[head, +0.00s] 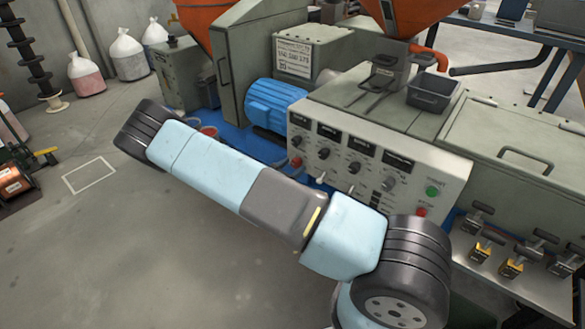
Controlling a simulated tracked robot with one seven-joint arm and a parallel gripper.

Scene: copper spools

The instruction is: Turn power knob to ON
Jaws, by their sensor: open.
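The control panel (445,172) is a pale, sloped face on the grey machine, partly covered along its lower edge by my arm. It carries a row of dark knobs below dark displays: one at the left (297,142), others toward the middle (324,153) and (354,168), and a larger one at the right (390,183). The labels are too small to read, so I cannot tell which is the power knob or its setting. My arm lies across the middle of the view in front of the machine. My gripper does not show.
A green button (432,191) and a red button (421,212) sit at the panel's right. A blue motor (277,103) stands left of the panel. A grey bin (433,94) rests on top. Clamps (512,266) line the right side. The floor at left is mostly open.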

